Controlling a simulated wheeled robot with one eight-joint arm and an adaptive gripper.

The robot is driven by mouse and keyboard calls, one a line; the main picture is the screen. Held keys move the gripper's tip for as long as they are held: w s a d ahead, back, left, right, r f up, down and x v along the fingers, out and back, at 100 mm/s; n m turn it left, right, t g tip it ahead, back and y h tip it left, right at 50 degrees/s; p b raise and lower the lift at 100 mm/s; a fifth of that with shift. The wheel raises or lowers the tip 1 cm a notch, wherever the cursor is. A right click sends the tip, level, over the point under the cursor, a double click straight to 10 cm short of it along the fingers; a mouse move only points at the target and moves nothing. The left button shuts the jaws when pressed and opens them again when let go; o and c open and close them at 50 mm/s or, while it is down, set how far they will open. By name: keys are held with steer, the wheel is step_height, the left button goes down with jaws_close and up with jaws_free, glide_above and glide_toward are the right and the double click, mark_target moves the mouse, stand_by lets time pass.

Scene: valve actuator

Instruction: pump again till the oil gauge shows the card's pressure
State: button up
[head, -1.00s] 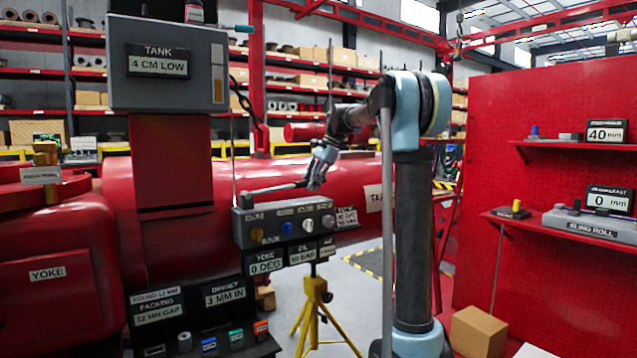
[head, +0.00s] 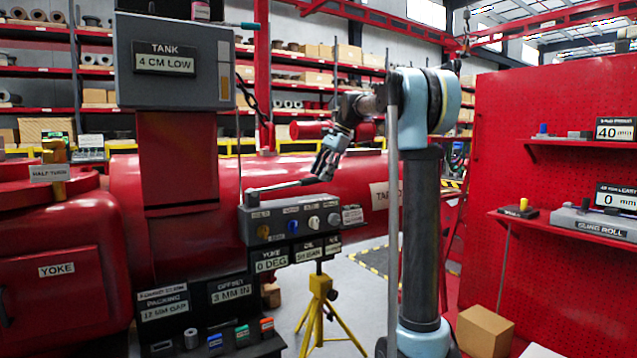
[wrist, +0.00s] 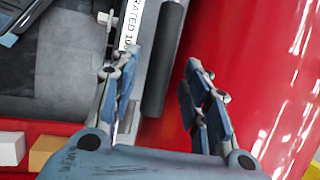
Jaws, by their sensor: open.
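The grey pump box (head: 300,222) stands on a yellow tripod, with coloured knobs on its front. Its dark lever handle (head: 285,187) lies nearly level along the top. Below the knobs, the oil gauge (head: 309,252) seems to read about 50 BAR, but its digits are small and blurred. My gripper (head: 322,172) is open at the handle's right end. In the wrist view, the dark handle (wrist: 165,60) lies between and beyond my spread fingers (wrist: 160,92).
A large red cylinder (head: 225,180) runs behind the pump. The tank display (head: 165,63) reads 4 CM LOW and the yoke display (head: 271,260) reads 0 DEG. A red pegboard (head: 560,110) with shelves stands at right. A cardboard box (head: 485,330) is on the floor.

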steer(key=v, duration=0.8)
steer(key=shift+r, duration=0.1)
steer(key=shift+s+r, duration=0.1)
steer(key=c, duration=0.7)
steer(key=s+a+r+t+h, duration=0.1)
steer(key=r, duration=0.1)
steer(key=s+a+r+t+h, duration=0.1)
steer(key=r+h, duration=0.1)
steer(key=s+r+t+h, duration=0.1)
steer(key=s+r, duration=0.1)
steer(key=shift+a+r+m, duration=0.35)
steer(key=shift+a+m, duration=0.05)
jaws_close()
steer(key=x, duration=1.4)
steer(key=shift+d, duration=0.25)
